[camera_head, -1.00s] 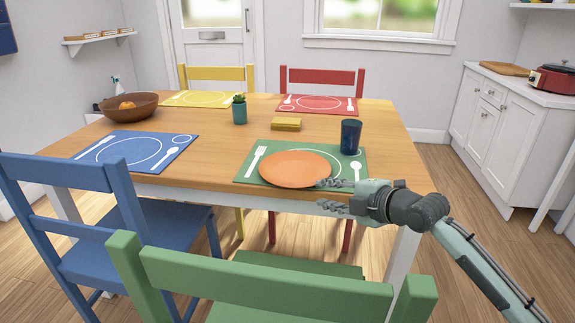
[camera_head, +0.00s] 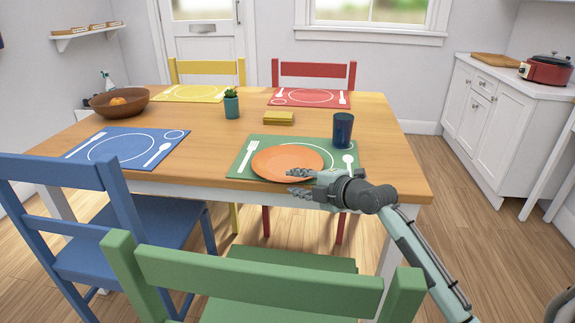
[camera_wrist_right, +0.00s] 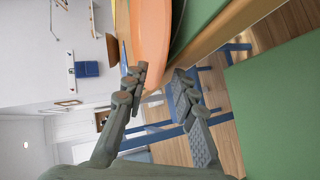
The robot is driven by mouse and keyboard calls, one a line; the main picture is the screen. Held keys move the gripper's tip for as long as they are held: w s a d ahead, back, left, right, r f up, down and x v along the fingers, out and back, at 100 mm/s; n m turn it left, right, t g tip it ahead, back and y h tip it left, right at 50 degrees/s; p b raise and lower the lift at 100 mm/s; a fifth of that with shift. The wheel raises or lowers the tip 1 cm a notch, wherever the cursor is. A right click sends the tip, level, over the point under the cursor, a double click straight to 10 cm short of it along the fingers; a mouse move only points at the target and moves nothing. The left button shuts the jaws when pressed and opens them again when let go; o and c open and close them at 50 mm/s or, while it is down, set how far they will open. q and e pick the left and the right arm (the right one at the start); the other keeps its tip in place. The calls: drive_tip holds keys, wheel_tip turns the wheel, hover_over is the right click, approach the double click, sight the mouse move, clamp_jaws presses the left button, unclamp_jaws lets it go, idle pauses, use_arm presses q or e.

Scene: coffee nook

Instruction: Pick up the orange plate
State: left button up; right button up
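The orange plate (camera_head: 283,160) lies on the green placemat (camera_head: 240,167) at the table's near edge, its near rim close to that edge. It also shows in the right wrist view (camera_wrist_right: 150,35), just beyond my fingertips. My right gripper (camera_head: 297,182) is open, with a clear gap between its fingers, at the plate's near right rim. In the head view its upper finger overlaps the rim and its lower finger is in front of the table edge. In the right wrist view (camera_wrist_right: 160,78) the rim lines up with the gap; contact cannot be told. My left gripper is out of view.
A dark blue cup (camera_head: 343,130) stands on the green placemat behind the gripper. A yellow block-like item (camera_head: 278,118), a potted plant (camera_head: 231,104) and a wooden bowl (camera_head: 119,103) stand farther back. A green chair (camera_head: 265,276) and a blue chair (camera_head: 60,172) stand at the table's near side.

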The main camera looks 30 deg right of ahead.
clamp_jaws()
idle(0.3)
drive_tip(key=shift+r, duration=0.2)
